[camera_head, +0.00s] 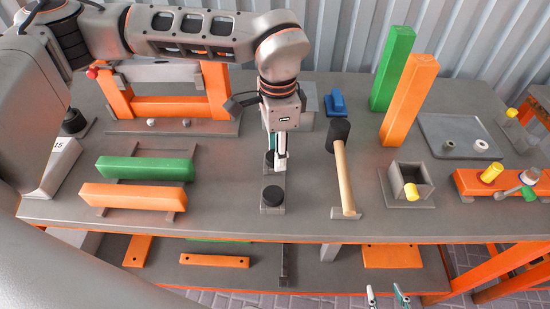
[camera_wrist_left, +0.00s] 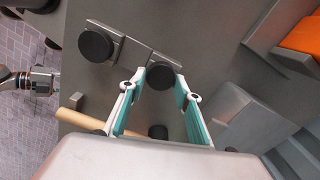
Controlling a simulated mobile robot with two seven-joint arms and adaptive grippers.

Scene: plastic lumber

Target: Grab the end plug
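Two black round end plugs sit on a grey holder at the table's middle. The front end plug (camera_head: 272,195) stands clear; it also shows in the left wrist view (camera_wrist_left: 96,45). The rear end plug (camera_wrist_left: 160,76) lies between the spread fingertips of my left gripper (camera_wrist_left: 156,78) in the left wrist view, with gaps beside it. In the head view my left gripper (camera_head: 280,160) points down at the rear plug, partly hiding it. Whether the fingers touch it I cannot tell. My right gripper (camera_head: 386,292) is open and empty at the bottom edge, in front of the table.
A mallet (camera_head: 345,180) lies right of the plugs. Green (camera_head: 145,169) and orange (camera_head: 134,196) beams lie to the left. An open grey box (camera_head: 425,178) with a yellow cylinder, upright beams (camera_head: 408,100) and a tray (camera_head: 435,128) stand right. Table between plugs and beams is clear.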

